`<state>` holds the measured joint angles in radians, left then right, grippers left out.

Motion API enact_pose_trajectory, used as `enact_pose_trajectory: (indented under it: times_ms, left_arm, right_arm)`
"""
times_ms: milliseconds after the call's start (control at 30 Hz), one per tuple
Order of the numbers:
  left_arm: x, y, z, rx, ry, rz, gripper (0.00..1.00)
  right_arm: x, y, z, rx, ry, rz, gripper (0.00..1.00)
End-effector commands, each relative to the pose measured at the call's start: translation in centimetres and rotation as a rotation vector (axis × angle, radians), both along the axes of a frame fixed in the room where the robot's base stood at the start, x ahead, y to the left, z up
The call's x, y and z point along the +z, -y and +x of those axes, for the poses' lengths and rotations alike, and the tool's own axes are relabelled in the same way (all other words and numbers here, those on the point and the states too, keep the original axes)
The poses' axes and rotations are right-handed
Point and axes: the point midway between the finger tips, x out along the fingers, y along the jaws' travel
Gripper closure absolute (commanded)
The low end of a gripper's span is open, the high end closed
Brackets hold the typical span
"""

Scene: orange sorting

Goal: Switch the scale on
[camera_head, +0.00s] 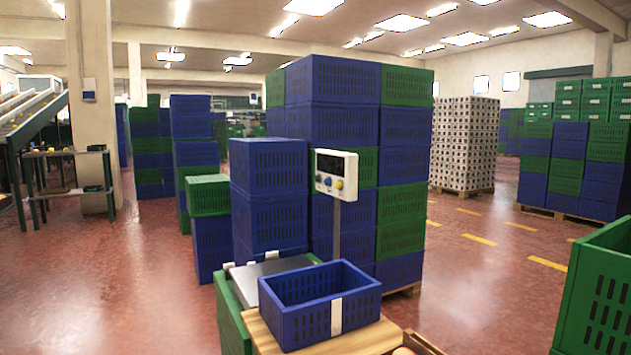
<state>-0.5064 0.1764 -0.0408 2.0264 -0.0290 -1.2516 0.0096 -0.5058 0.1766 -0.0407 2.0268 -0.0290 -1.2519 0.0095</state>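The scale's display head (336,174) is a white box on a thin grey post (336,232), near the middle of the head view. It has a dark screen at the top and coloured buttons below, among them a yellow one and a blue one. The screen looks dark; I cannot read anything on it. The scale's grey metal platform (270,270) lies low, behind a blue crate, and is partly hidden by it. Neither of my grippers shows in the head view.
An empty blue crate (291,322) with a white label stands on a wooden surface (262,338) in front. A green crate (602,290) is at the right edge. Tall stacks of blue and green crates (345,82) stand behind the scale. Red floor (480,290) is clear at right.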

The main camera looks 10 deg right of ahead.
Motion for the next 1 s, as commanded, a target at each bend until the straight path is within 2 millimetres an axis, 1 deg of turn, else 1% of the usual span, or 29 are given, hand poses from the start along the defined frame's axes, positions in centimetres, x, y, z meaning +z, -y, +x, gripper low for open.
enact_pose_trajectory:
  times_ms: [33,400,467,1000]
  left_arm:
    - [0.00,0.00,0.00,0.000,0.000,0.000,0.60]
    - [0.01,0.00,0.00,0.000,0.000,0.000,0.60]
    - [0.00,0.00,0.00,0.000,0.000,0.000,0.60]
    - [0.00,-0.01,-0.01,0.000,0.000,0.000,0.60]
  right_arm:
    - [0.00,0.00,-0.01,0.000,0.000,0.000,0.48]
    - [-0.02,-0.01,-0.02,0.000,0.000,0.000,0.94]
    - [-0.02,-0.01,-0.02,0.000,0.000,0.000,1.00]
    - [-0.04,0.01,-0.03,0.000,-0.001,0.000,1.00]
